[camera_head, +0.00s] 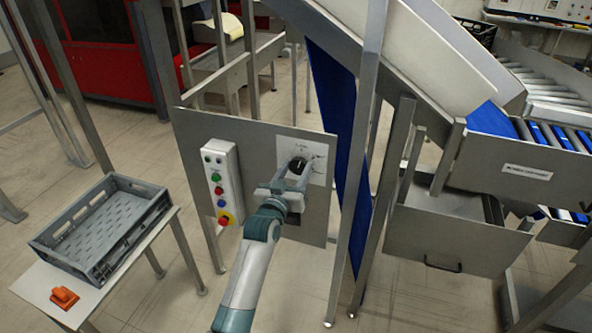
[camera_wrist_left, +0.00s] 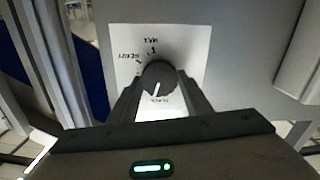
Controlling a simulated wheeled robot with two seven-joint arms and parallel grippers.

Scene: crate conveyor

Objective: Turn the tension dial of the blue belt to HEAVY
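The tension dial (camera_wrist_left: 159,76) is a round black knob on a white label plate (camera_wrist_left: 190,42), fixed to a grey panel. In the head view the dial (camera_head: 297,166) sits at the panel's upper right. The knob's white pointer line points down, towards that lower word, away from HEAVY. My left gripper (camera_wrist_left: 160,84) has one finger on each side of the knob, seemingly touching both sides. The blue belt (camera_head: 335,130) runs behind the panel. My right gripper is out of view.
A button box (camera_head: 222,182) with coloured buttons and a red stop knob is left of the dial. A grey crate (camera_head: 105,228) and an orange object (camera_head: 64,298) stand on a low table at left. A metal post (camera_head: 357,150) rises close to the panel's right edge.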

